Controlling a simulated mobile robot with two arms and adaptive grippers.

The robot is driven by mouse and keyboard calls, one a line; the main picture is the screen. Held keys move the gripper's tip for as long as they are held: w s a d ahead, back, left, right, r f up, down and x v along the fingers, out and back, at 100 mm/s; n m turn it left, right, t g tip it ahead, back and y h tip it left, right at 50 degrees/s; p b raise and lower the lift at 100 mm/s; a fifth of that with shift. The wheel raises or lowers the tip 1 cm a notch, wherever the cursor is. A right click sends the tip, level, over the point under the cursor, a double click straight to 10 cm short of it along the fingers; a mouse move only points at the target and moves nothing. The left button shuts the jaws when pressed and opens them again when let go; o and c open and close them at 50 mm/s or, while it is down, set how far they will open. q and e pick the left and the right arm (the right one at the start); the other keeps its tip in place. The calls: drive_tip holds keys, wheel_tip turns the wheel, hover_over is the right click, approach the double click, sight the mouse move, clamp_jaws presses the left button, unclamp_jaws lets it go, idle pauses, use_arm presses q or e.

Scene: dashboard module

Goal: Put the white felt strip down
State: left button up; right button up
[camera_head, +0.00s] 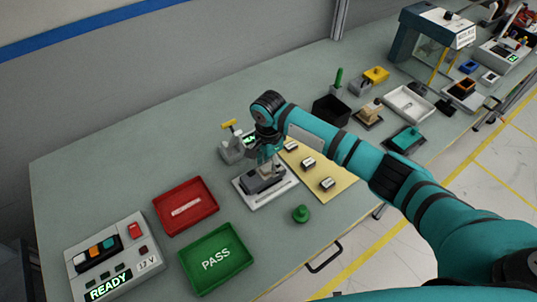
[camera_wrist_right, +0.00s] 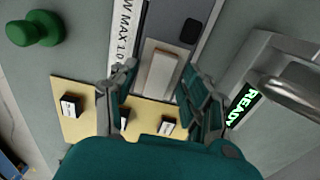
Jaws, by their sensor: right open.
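My right gripper (camera_head: 266,168) is over the grey fixture (camera_head: 284,194) in the middle of the table. In the right wrist view my right gripper (camera_wrist_right: 160,98) is open, with one finger on each side. A pale strip, which looks like the white felt strip (camera_wrist_right: 164,68), lies between and just beyond the fingertips, on the fixture. I cannot tell whether a finger touches it. In the head view my gripper hides the strip. My left gripper is not in view.
A red tray (camera_head: 163,218) and a green PASS tray (camera_head: 190,262) stand to the left. A READY console (camera_head: 141,262) is at front left. A green knob (camera_head: 300,214) stands near the front edge. A tan board (camera_head: 339,186) with several small blocks is right of the fixture.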

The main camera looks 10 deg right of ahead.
sight(268, 167)
wheel_tip(268, 167, up, 12)
drive_tip(key=b, duration=0.2)
drive_tip(key=shift+f, duration=0.15)
idle(0.5)
